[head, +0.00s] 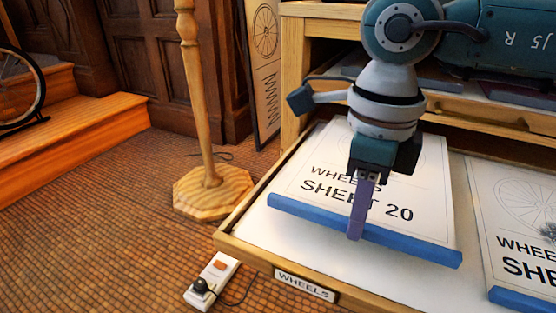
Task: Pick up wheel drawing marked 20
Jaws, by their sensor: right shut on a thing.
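The wheel drawing marked 20 (310,187) lies in the open drawer labelled WHEELS, with "SHEET 20" printed on it. A blue strip (410,248) runs along its front edge. My right gripper (356,236) points down over the drawing's front edge, its purple finger in front of the blue strip. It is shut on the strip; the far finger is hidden. The gripper and wrist cover part of the lettering and the wheel picture. My left gripper is not in view.
Another wheel sheet (517,220) with a blue strip lies to the right in the same drawer (262,232). A wooden post on an octagonal base (212,190) stands to the left. A power strip (212,279) lies on the floor by the drawer's front corner.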

